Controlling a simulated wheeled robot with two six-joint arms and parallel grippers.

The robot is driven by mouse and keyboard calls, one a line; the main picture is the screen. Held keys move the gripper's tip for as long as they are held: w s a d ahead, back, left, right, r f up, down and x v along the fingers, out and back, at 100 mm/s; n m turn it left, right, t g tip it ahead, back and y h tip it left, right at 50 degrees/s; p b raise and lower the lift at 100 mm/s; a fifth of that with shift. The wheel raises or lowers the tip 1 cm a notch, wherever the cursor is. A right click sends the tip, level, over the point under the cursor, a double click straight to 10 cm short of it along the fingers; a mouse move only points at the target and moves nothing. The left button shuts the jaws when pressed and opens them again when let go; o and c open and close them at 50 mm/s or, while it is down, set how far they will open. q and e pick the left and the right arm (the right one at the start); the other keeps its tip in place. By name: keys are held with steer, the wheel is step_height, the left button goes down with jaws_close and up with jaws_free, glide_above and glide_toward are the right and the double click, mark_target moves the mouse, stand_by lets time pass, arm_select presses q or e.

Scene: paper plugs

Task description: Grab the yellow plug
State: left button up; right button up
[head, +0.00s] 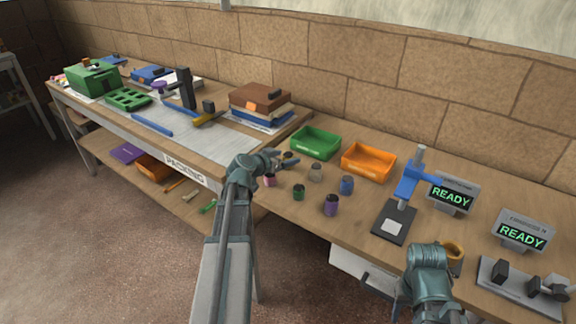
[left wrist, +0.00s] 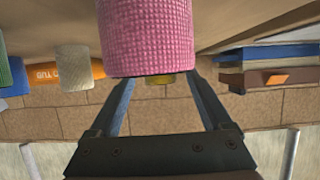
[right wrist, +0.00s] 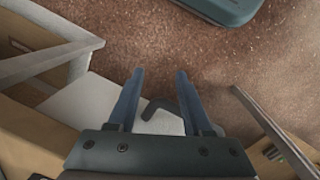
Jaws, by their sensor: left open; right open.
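The yellow plug (left wrist: 158,79) shows only as a small yellow patch in the left wrist view, mostly hidden behind the pink plug (left wrist: 147,35) and between my left fingers. In the head view the yellow plug (head: 288,154) is a small dark-topped shape at my left fingers. My left gripper (head: 291,161) is open, low over the table, pointing towards it; I cannot tell whether it touches it. The pink plug (head: 270,181) stands nearer, below my left wrist. My right gripper (right wrist: 160,95) is open and empty over the floor by the bench's front.
Beige (head: 316,172), green (head: 298,193), blue (head: 346,185) and purple (head: 331,206) plugs stand to the right. Green (head: 316,142) and orange (head: 369,161) bins stand behind. A blue press (head: 409,185) and READY screens are further right. The packing table is at left.

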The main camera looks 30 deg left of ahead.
mark_target(288, 155)
arm_select(q)
steer(key=shift+x, duration=1.1)
steer(key=shift+s, duration=0.1)
jaws_close()
steer(key=shift+r, duration=0.15)
step_height(288, 155, up, 10)
steer(key=p, duration=1)
